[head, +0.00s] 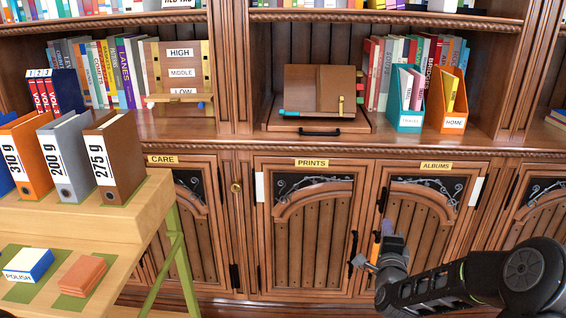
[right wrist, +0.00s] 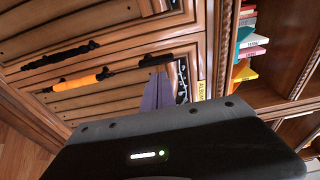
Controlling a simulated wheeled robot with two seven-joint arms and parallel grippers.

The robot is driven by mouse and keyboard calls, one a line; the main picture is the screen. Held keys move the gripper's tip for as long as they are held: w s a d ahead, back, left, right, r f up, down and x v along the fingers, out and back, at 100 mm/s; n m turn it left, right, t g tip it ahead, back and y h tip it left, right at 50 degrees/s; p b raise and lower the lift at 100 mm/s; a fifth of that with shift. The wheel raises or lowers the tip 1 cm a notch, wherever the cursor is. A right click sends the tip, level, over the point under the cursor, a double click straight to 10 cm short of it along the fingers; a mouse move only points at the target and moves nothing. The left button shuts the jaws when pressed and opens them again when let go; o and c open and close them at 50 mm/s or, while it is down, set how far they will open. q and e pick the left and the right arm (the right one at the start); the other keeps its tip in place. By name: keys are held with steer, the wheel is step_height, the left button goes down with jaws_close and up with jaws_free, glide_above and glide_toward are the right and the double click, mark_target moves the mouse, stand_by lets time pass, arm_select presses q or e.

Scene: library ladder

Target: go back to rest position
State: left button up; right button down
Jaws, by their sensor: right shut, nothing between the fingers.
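My right gripper (head: 387,229) is low in front of the ALBUMS cabinet door, at the lower right of the head view. Its lavender-grey fingers also show in the right wrist view (right wrist: 158,94), close together and shut with nothing between them. A black door handle with an orange sleeve (head: 376,247) is just beside the fingers; it also shows in the right wrist view (right wrist: 82,81), apart from them. My right arm reaches in from the right edge. My left gripper is not in view.
The PRINTS door (head: 310,225) and ALBUMS door (head: 425,215) look closed. A wooden desk (head: 110,214) with binders stands at left. Above, a shelf holds a brown folder (head: 335,88), a teal file box (head: 407,98) and an orange one (head: 446,100).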

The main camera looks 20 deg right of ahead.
steer(key=s+a+f+n+g+y, duration=0.35)
steer(key=a+f+n, duration=0.25)
steer(key=a+f, duration=0.45)
steer(key=s+a+f+n+g+y, duration=0.3)
steer(key=s+a+f+n+y, duration=0.3)
steer(key=f, duration=0.8)
steer(key=s+a+f+n+g+y, duration=0.1)
steer(key=s+a+f+n+g, duration=0.4)
steer(key=s+a, duration=0.6)
steer(key=s+a+f+n+g+y, duration=0.2)
steer(key=s+a+f+n+g, duration=0.3)
steer(key=s+a, duration=0.65)
step_height(320, 180, up, 24)
steer(key=t+p, duration=0.1)
steer(key=p, duration=2.4)
steer(key=shift+s+a+r, duration=0.15)
steer(key=shift+s+a, duration=0.05)
steer(key=shift+s, duration=0.15)
